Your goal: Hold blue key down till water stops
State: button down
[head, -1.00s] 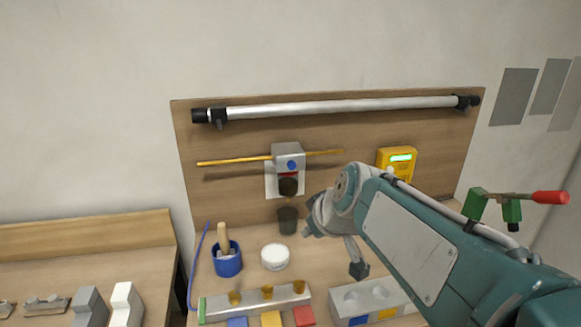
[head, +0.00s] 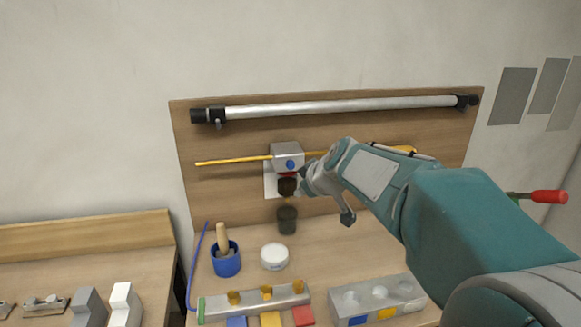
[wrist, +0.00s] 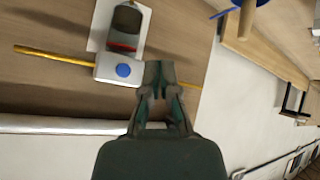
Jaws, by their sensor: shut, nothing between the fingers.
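The blue key (head: 290,165) is a round button on the front of a grey box (head: 287,150) fixed to the wooden back panel. It also shows in the wrist view (wrist: 123,70), just left of my fingertips. My gripper (head: 304,183) is shut and empty, close to the lower right of the box in the head view. In the wrist view my gripper (wrist: 159,68) overlaps the box's edge; I cannot tell whether it touches. A dark cup (head: 287,219) stands below the box. A dark part with a red band (wrist: 124,46) sits by the box. No water stream can be made out.
A yellow rod (head: 232,161) runs sideways through the box. A grey tube (head: 340,107) spans the panel above. A blue pot (head: 226,262), a white round tub (head: 274,256) and a block with colored keys (head: 254,301) stand on the bench below.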

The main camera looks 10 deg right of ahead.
jog(key=w, duration=0.8)
jog(key=shift+w, duration=0.3)
jog(key=shift+w, duration=0.15)
dwell(1.1)
jog(key=shift+w+r, duration=0.1)
jog(key=shift+w, duration=0.1)
jog(key=shift+w, duration=0.4)
dwell(2.5)
dwell(0.5)
jog(key=shift+s, duration=0.8)
jog(key=shift+s, duration=0.1)
jog(key=shift+s, duration=2.45)
